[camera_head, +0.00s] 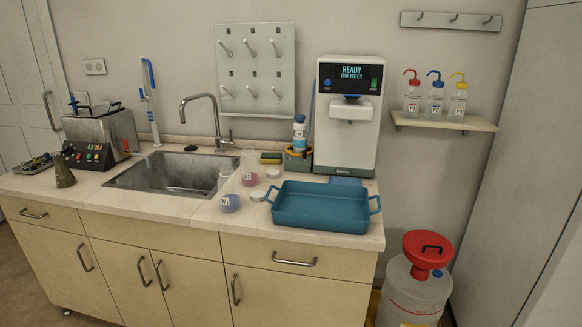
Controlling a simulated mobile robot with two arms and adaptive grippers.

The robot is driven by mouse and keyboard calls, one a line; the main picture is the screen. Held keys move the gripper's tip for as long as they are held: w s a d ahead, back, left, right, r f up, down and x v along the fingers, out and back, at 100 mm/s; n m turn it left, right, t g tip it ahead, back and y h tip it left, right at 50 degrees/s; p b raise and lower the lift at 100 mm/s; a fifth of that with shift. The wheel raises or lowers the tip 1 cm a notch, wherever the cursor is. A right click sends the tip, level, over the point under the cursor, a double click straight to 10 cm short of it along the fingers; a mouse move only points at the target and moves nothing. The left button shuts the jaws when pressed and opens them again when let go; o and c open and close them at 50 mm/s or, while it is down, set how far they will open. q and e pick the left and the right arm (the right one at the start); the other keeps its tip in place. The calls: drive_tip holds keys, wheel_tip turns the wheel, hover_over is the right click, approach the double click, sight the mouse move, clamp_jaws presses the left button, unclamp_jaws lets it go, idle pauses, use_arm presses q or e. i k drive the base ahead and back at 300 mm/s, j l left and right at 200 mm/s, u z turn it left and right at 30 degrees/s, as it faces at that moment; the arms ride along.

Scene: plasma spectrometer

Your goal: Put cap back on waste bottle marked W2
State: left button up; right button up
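Two clear, cone-shaped bottles stand on the counter between the sink and the blue tray. The front bottle (230,198) holds blue-violet liquid, and the rear bottle (250,176) holds pink-red liquid. Both carry white labels too small for me to read surely, so I cannot tell which is W2. No cap shows on either. Two small round whitish discs that look like caps lie on the counter: the front disc (257,196) right of the blue-violet bottle, and the rear disc (273,173) right of the pink-red one. Neither of my grippers is in view.
A blue tray (322,226) with handles sits close to the right of the bottles. The sink (165,176) and faucet (217,118) are on their left. A water dispenser (347,115) stands behind the tray. A large container with a red funnel (427,250) stands right of the counter.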

sight(249, 162)
drive_tip(key=i+j+z, duration=0.4)
drive_tip(key=i, duration=0.3)
drive_tip(key=i+j+z, duration=0.4)
drive_tip(key=i+j, duration=0.15)
drive_tip(key=i, duration=0.1)
